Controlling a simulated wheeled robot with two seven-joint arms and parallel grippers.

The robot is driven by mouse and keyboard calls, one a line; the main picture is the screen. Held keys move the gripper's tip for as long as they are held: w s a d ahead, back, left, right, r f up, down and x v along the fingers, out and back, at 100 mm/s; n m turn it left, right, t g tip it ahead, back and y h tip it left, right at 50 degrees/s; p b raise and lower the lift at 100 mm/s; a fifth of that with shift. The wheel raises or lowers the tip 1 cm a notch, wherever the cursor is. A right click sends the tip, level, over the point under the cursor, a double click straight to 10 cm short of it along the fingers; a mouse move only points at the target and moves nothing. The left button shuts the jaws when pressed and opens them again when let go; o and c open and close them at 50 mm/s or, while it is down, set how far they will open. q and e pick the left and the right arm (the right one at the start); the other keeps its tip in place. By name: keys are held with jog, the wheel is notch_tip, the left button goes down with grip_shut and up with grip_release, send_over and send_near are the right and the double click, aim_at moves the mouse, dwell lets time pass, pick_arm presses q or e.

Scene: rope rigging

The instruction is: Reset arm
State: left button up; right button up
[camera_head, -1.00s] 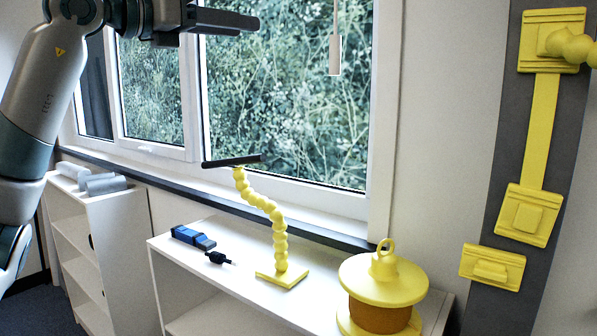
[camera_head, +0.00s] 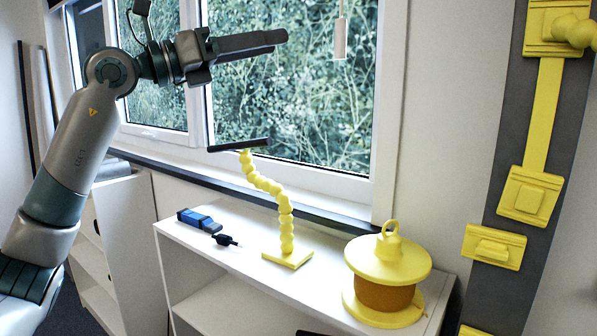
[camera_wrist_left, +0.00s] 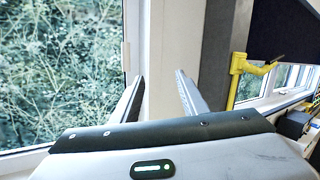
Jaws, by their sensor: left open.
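My left arm comes in from the left in the head view. Its gripper (camera_head: 278,38) is raised in front of the window, above the yellow jointed stand. In the left wrist view, the two fingers of my left gripper (camera_wrist_left: 160,95) stand apart with nothing between them, against the window frame and wall. The left gripper touches nothing that I can see. My right gripper does not show as a gripper in these views.
A white shelf (camera_head: 200,250) carries a blue device (camera_head: 197,220) with a black plug, the yellow jointed stand (camera_head: 286,235) with a dark bar on top, and a yellow spool (camera_head: 388,270). Yellow brackets (camera_head: 528,197) are on a grey wall strip. A pale handle (camera_head: 340,38) hangs before the window.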

pick_arm(q)
jog(key=s+a+f+m+t+y, duration=0.1)
jog(key=a+f+m+t+y, duration=0.2)
jog(key=a+f+m+y, duration=1)
jog(key=s+f+m+t, duration=0.1)
jog(key=f+m+t, duration=0.5)
jog(key=f, duration=1.5)
jog(key=s+a+f+m+t+y, duration=0.1)
jog(key=a+f+m+y, duration=0.55)
jog(key=f+m, duration=0.8)
jog(key=s+f+n+g, duration=0.35)
jog(key=s+f, duration=0.45)
jog(key=f, duration=0.4)
jog(key=s+f+n+g, duration=0.2)
jog(key=s+f+g, duration=0.4)
jog(key=f, duration=0.6)
jog(key=s+d+f+g+h, duration=0.1)
jog(key=s+d+f+g, duration=0.15)
jog(key=s+f, duration=0.7)
jog(key=s+d+f+g+h, duration=0.15)
jog(key=s+g, duration=0.25)
jog(key=s, duration=1.2)
notch_tip(320, 180, down, 28)
jog(key=s+a+f+g, duration=0.1)
jog(key=s+a+f, duration=0.2)
jog(key=s+f, duration=1.3)
jog(key=shift+s+f+g+y, duration=0.3)
jog(key=shift+s+f, duration=0.1)
jog(key=shift+f, duration=0.5)
